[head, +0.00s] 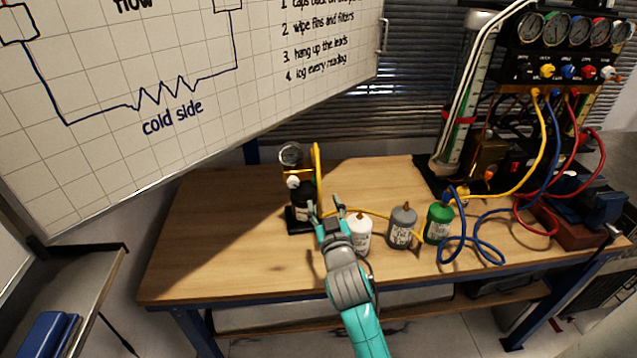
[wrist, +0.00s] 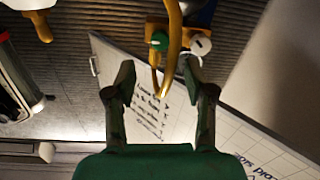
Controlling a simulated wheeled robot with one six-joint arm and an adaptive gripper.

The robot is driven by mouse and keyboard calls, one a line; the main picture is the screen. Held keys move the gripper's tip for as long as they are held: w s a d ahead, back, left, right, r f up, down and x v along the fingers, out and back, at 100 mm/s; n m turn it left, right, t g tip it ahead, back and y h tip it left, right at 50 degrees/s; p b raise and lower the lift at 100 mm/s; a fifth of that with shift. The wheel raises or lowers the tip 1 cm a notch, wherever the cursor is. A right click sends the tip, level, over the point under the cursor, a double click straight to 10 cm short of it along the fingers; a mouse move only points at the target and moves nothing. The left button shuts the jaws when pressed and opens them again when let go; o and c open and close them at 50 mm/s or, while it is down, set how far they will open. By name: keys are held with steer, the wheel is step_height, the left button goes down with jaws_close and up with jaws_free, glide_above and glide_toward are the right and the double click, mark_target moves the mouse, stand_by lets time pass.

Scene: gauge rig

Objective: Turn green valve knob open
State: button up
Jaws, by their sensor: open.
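The green valve knob (wrist: 159,42) shows in the wrist view on a brass-coloured block (wrist: 178,34), beside a white knob (wrist: 200,43). A yellow hose (wrist: 173,60) runs down just right of the green knob, partly between my fingers. My gripper (wrist: 159,72) is open, its two fingers spread on either side, with the green knob beyond the tips and apart from them. In the head view my gripper (head: 325,206) is at the small gauge stand (head: 301,197) on the bench. I cannot make out the green knob there.
A white bottle (head: 359,236), a grey bottle (head: 402,228) and a green bottle (head: 438,224) stand right of my gripper. Hoses loop from the gauge manifold (head: 570,65) at the right. The bench's left part (head: 215,220) is clear; a whiteboard (head: 190,90) is behind.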

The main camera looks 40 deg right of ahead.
mark_target(317, 183)
steer(key=x, duration=0.9)
steer(key=shift+w+d, duration=0.15)
steer(key=shift+w, duration=0.1)
jaws_close()
